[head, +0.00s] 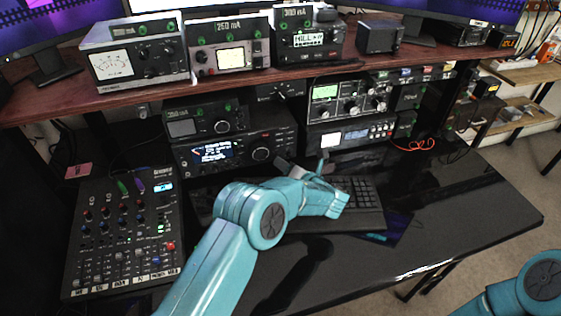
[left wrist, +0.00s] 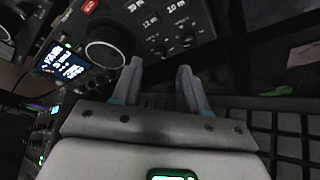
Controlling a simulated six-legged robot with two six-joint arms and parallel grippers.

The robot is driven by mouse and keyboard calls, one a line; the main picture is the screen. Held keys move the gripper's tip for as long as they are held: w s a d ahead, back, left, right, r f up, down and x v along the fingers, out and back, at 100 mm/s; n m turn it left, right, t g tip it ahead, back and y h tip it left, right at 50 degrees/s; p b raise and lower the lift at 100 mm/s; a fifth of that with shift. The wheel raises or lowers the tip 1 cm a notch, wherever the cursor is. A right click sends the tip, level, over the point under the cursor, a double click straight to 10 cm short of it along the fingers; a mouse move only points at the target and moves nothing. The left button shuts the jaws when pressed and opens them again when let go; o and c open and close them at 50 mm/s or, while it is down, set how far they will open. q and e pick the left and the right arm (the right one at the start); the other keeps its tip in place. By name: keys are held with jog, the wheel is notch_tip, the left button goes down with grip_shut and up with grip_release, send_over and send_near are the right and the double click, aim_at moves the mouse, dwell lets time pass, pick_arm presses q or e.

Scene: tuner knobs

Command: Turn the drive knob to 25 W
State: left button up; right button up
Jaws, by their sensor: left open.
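I cannot tell which knob is the drive knob, as no drive or watt marking is readable. A black radio (head: 235,150) with a lit display (head: 212,153) and a large round knob (head: 260,154) stands under the shelf. In the left wrist view the large knob (left wrist: 108,45) is at the upper left, beside the display (left wrist: 62,60) and several small knobs. My left gripper (head: 303,167) is open and empty, in front of the radio and right of its large knob. The fingertips (left wrist: 159,68) appear apart from the panel. My right gripper is out of view.
A mixer (head: 125,235) stands on the left of the black desk. A keyboard (head: 360,215) lies beneath my left gripper. More radios and meters (head: 345,103) stand behind and on the red-brown shelf (head: 200,88). The desk's right side (head: 455,200) is clear.

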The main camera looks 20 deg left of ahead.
pick_arm(q)
jog(key=shift+x, duration=1.85)
jog(key=shift+c, duration=0.2)
grip_shut()
jog(key=n+h+b, duration=0.1)
jog(key=n+b, duration=0.1)
jog(key=b, duration=0.1)
jog(key=n+h+b, duration=0.1)
jog(key=n+b, duration=0.1)
jog(key=b, duration=0.2)
jog(key=shift+s+a+f+t, duration=0.1)
jog(key=shift+a+t, duration=0.05)
jog(key=shift+t, duration=0.25)
jog(key=shift+n+h+b, duration=0.4)
jog(key=shift+h+b, duration=0.1)
jog(key=shift+b, duration=0.4)
jog(key=shift+r, duration=0.25)
